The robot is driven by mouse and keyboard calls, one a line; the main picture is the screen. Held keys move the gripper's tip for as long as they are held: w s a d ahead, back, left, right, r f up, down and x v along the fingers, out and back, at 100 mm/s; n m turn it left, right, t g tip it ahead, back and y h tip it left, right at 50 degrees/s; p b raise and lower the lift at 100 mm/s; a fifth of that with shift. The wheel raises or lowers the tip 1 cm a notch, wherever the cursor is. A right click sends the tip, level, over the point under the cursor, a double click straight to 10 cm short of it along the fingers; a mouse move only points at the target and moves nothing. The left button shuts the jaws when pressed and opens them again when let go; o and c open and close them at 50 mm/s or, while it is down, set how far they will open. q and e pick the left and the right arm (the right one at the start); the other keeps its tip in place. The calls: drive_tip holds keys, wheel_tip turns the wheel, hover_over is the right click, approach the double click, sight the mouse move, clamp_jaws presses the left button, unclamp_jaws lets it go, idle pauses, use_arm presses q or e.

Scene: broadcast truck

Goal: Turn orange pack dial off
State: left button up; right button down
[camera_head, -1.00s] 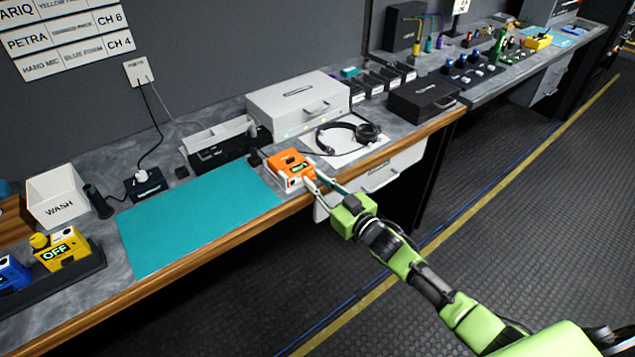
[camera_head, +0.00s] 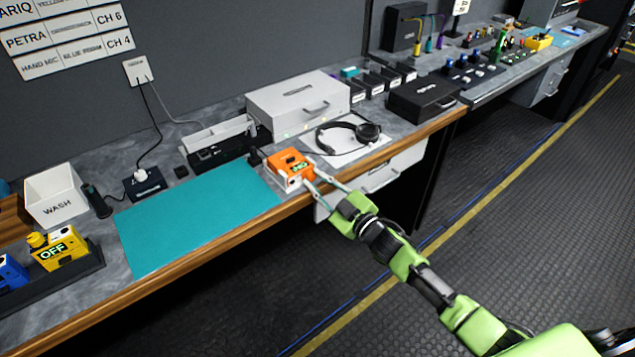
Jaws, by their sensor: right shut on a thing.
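The orange pack (camera_head: 291,163) sits on the bench top just right of the teal mat (camera_head: 200,213), near the wooden front edge. A small lit label shows on its front face, too small to read surely. My right gripper (camera_head: 311,180) reaches in from the lower right. Its fingertips are closed at the pack's right end, on the dial; the fingers hide the dial, so its setting cannot be seen. My left gripper is out of view.
Headphones (camera_head: 350,136) lie on a white sheet behind the pack. A grey case (camera_head: 298,103) and a black case (camera_head: 424,99) stand farther back. A yellow pack reading OFF (camera_head: 62,248) and a white WASH bin (camera_head: 55,195) are at left. The mat is bare.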

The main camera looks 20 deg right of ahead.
idle(0.3)
drive_tip(key=c, duration=1.9)
unclamp_jaws()
drive_tip(key=shift+s, duration=0.1)
drive_tip(key=shift+f, duration=0.1)
drive_tip(key=shift+s+d+f, duration=0.1)
drive_tip(key=shift+s+d, duration=0.05)
drive_tip(key=shift+s, duration=0.3)
drive_tip(key=shift+r+v, duration=0.15)
drive_tip(key=shift+v, duration=1.6)
drive_tip(key=shift+r+v, duration=0.2)
drive_tip(key=shift+v, duration=1.55)
drive_tip(key=shift+d, duration=0.1)
